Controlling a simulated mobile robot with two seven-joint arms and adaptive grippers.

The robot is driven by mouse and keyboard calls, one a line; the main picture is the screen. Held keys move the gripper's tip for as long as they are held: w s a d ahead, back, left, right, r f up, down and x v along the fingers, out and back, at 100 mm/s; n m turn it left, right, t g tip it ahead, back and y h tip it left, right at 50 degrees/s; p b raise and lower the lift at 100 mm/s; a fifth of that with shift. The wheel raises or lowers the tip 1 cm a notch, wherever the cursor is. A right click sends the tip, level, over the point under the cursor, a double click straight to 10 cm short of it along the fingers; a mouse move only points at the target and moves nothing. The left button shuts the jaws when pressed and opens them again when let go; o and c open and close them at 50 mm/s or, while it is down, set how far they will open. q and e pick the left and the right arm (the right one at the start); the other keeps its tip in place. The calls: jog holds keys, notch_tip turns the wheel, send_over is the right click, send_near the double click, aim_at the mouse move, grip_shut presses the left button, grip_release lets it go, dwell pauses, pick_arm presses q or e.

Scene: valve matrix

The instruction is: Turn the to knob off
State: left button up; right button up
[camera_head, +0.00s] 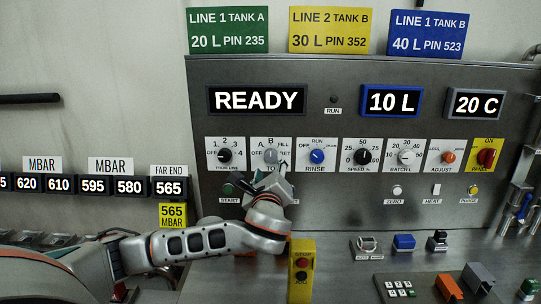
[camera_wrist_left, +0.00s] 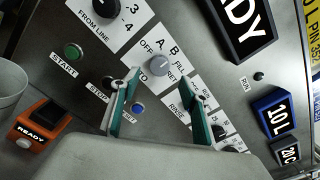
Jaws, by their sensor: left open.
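The TO knob (camera_head: 271,156) is a grey round knob on a white label plate with OFF, A, B, FILL and RET around it. It sits on the upright metal panel, second from the left in its row. In the left wrist view the same knob (camera_wrist_left: 159,65) lies between and just beyond the two teal fingertips. My left gripper (camera_wrist_left: 162,78) is open and empty, its fingers apart on either side of the knob's line and not visibly touching it. In the head view my left gripper (camera_head: 272,178) covers the lower part of the TO plate. The knob's pointer direction is too small to tell.
The FROM LINE knob (camera_head: 224,156) and the blue RINSE knob (camera_head: 317,156) flank the TO knob closely. The green START button (camera_head: 228,189) sits below left. A yellow STOP box (camera_head: 301,275) stands in front of the panel. A READY display (camera_head: 257,100) is above.

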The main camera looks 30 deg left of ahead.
aim_at(270, 157)
pick_arm(q)
jog(key=p+x, duration=0.1)
jog(key=x, duration=0.6)
jog(key=shift+a, duration=0.15)
jog(key=c, duration=1.1)
